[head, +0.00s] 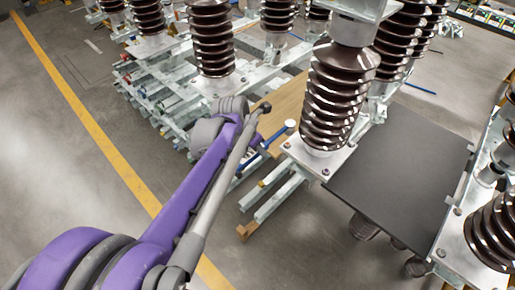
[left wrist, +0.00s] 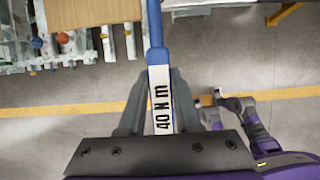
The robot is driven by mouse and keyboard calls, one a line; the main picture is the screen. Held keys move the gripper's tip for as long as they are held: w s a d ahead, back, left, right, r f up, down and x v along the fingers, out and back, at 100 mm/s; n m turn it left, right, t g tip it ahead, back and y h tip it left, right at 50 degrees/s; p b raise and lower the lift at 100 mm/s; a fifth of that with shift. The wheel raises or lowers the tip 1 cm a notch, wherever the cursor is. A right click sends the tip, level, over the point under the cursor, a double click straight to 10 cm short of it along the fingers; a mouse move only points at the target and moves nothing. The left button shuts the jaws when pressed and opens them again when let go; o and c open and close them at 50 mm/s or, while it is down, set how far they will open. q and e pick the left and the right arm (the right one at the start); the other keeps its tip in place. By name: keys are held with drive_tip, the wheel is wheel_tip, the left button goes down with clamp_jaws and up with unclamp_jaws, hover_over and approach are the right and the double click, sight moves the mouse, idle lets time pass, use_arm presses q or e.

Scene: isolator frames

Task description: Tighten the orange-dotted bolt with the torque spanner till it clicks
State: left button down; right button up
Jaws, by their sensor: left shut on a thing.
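The torque spanner (left wrist: 160,95) has a blue shaft and a white label reading "40 N m". My left gripper (left wrist: 158,100) is shut on it at the label. The shaft runs up out of the left wrist view, so its far end is hidden there. In the head view the blue spanner (head: 263,151) shows beside the frame, and my purple arm hides most of my left gripper. A bolt with an orange top (left wrist: 63,40) shows on the frame in the left wrist view, left of the spanner and apart from the visible shaft. A purple and grey arm part (left wrist: 245,115), perhaps my right arm, shows at the right.
Brown ribbed insulators (head: 330,95) stand on pale metal frames (head: 275,195). A wooden board (head: 285,105) lies behind the spanner. A dark flat panel (head: 400,165) is at the right. The floor around the yellow line (head: 95,125) is clear at the left.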

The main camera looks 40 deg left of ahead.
use_arm(q)
drive_tip(key=shift+s+d+r, duration=0.15)
drive_tip(key=shift+s, duration=0.15)
wheel_tip(320, 180, down, 4)
drive_tip(key=shift+r+b, duration=0.1)
drive_tip(key=shift+b, duration=1.05)
use_arm(e)
drive_tip(key=f, duration=0.1)
drive_tip(key=s+f, duration=0.1)
drive_tip(key=f, duration=0.1)
drive_tip(key=shift+s+d, duration=0.2)
drive_tip(key=shift+s, duration=0.1)
use_arm(q)
drive_tip(key=shift+w, duration=0.1)
drive_tip(key=shift+f+b, duration=0.8)
drive_tip(key=shift+f, duration=0.35)
use_arm(e)
drive_tip(key=shift+s+f, duration=0.25)
drive_tip(key=shift+f, duration=0.6)
